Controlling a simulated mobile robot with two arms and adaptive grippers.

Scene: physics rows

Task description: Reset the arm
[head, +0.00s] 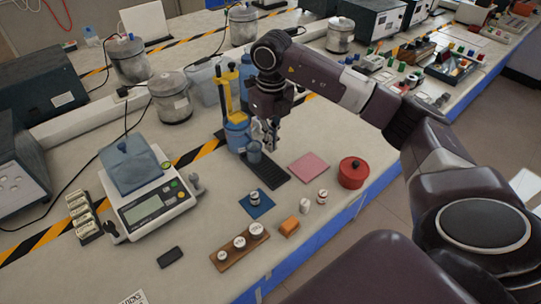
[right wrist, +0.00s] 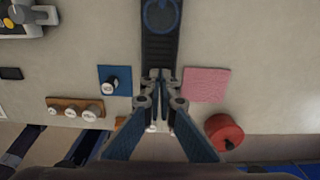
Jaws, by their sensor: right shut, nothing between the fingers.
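My right gripper (head: 272,146) hangs above the bench, pointing down, with its fingers shut and empty. In the right wrist view its fingertips (right wrist: 160,76) meet over the black ribbed strip (right wrist: 160,50). The gripper appears to hold nothing and to be above the strip. My right arm reaches in from the right. My left gripper is not in view.
A red lidded pot (head: 353,174), pink square (head: 308,168), blue square (head: 265,212) with a small jar, orange block (head: 290,226) and wooden rack (head: 228,263) are nearby. A scale (head: 155,212) stands left. A blue-and-yellow apparatus (head: 237,134) is close behind the gripper.

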